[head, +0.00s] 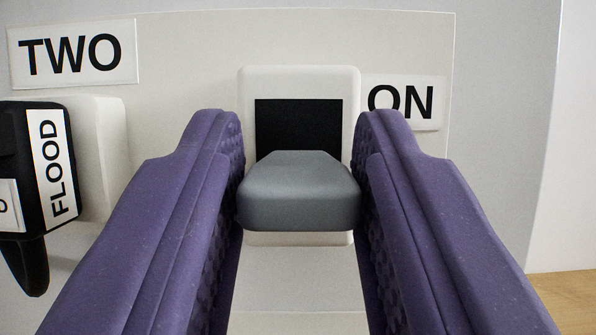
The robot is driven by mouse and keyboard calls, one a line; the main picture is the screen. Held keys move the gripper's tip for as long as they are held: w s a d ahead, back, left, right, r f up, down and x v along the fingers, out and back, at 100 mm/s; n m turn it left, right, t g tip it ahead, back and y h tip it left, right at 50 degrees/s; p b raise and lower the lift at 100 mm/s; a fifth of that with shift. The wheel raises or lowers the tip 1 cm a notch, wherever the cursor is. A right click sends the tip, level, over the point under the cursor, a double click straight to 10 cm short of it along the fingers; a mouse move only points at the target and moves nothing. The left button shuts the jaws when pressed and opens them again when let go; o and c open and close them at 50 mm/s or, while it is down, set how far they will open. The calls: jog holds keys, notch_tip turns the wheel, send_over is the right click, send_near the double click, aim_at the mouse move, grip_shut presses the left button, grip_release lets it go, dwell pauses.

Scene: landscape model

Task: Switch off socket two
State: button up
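The label TWO (70,54) is at the upper left of a pale panel. Right of it is a switch with a white frame (300,76), a dark slot (298,122) and a grey lever (299,194). The lever sticks out towards me across the lower part of the slot. An ON label (402,100) is to the right of the slot, partly behind my right finger. My gripper (300,140) has purple fingers on both sides of the lever. The lever fills the gap, and both fingers appear to touch it.
A black plug (20,150) with a FLOOD tag (52,162) sits in a white socket (104,150) at the left, its cable end hanging down. My left finger passes close to it. A wooden surface (572,295) shows at the lower right.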

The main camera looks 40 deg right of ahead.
jog(key=shift+o, duration=1.3)
jog(key=p+v, duration=0.1)
jog(key=v, duration=0.7)
jog(key=shift+p, duration=0.4)
jog(key=shift+d+r, duration=0.1)
